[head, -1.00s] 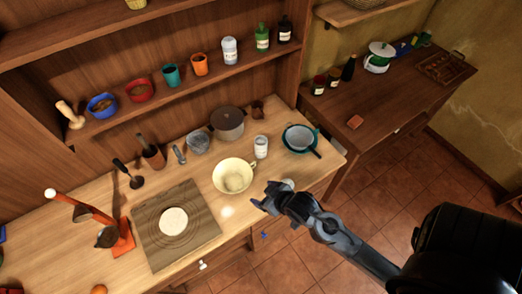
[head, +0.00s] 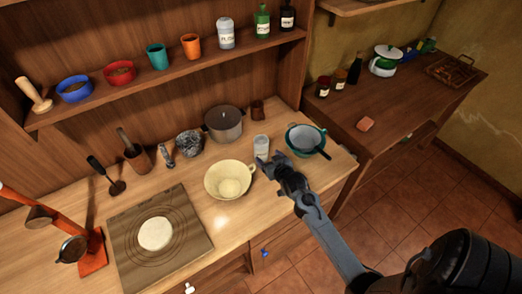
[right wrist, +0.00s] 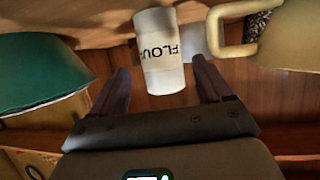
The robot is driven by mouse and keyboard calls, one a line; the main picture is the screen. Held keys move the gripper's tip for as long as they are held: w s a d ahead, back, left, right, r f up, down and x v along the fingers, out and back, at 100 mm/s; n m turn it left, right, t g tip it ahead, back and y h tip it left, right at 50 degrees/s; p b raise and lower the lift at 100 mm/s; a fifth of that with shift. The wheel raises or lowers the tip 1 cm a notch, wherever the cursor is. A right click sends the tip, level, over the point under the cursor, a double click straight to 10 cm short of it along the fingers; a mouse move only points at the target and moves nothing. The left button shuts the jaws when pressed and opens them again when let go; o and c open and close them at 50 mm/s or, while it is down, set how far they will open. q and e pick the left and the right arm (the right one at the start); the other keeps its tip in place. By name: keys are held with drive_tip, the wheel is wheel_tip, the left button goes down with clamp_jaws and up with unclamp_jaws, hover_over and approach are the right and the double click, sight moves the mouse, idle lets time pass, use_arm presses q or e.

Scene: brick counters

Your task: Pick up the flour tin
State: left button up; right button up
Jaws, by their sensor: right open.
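The flour tin (head: 261,142) is a small pale cylinder standing on the wooden counter, between the cream bowl and the teal colander. In the right wrist view the tin (right wrist: 163,60) shows its dark "FLOU" lettering and appears between the two fingers. My right gripper (head: 271,160) is open, just in front of the tin in the head view, and it also shows in the right wrist view (right wrist: 160,72). The fingers hold nothing, and I cannot tell whether either touches the tin. My left gripper is not in view.
The cream bowl (head: 216,188) with a handle stands close left of the tin. The teal colander (head: 304,130) stands close right. A grey pot (head: 224,131) is behind. A board (head: 189,228) with dough lies front left. A shelf (head: 95,119) runs above.

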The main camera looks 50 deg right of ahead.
sight(264, 153)
drive_tip(key=shift+b+x, duration=0.35)
drive_tip(key=shift+x, duration=3.1)
drive_tip(key=shift+f, duration=0.1)
drive_tip(key=c, duration=1)
drive_tip(key=shift+a, duration=0.1)
